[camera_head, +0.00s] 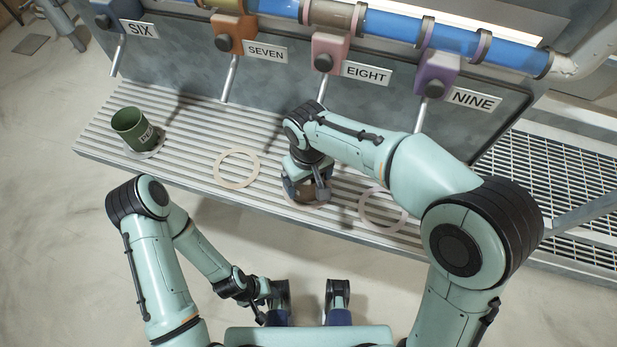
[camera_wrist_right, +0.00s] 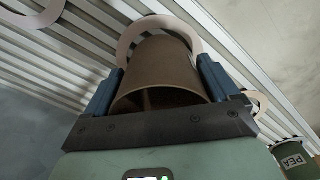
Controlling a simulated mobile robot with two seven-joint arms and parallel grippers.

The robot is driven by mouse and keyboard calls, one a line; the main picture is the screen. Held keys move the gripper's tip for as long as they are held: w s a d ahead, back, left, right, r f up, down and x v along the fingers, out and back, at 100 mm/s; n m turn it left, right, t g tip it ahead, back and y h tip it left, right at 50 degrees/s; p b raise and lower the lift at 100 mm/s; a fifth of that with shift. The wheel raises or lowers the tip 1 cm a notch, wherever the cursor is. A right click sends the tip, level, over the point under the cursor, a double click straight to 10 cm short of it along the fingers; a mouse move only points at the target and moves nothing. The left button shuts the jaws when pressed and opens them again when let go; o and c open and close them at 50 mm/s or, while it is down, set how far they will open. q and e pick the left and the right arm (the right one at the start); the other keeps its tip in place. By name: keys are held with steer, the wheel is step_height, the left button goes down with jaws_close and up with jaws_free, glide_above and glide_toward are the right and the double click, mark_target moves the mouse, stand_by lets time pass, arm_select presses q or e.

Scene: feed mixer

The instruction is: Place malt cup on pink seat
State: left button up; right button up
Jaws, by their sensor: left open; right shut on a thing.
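The malt cup (camera_wrist_right: 158,72) is a brown cup between the blue fingers of my right gripper (camera_wrist_right: 158,88), which is shut on it. In the head view my right gripper (camera_head: 306,188) is low over the bench in front of the pink EIGHT valve (camera_head: 330,53), hiding most of the cup. The pink seat is a pale ring (camera_wrist_right: 150,25) showing past the cup in the right wrist view. I cannot tell whether the cup touches it. My left gripper (camera_head: 263,300) is open and empty, low in the head view, away from the bench.
A green PEA cup (camera_head: 133,128) stands tilted in the picture at the bench's left. Empty rings lie left (camera_head: 237,168) and right (camera_head: 383,208) of my right gripper. The ribbed bench (camera_head: 190,165) is otherwise clear. Valve levers hang behind it.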

steer(key=shift+w+f, duration=0.15)
steer(key=shift+f, duration=0.15)
steer(key=o, duration=0.8)
step_height(320, 180, up, 12)
steer(key=shift+r+p, duration=0.25)
steer(key=shift+p, duration=0.85)
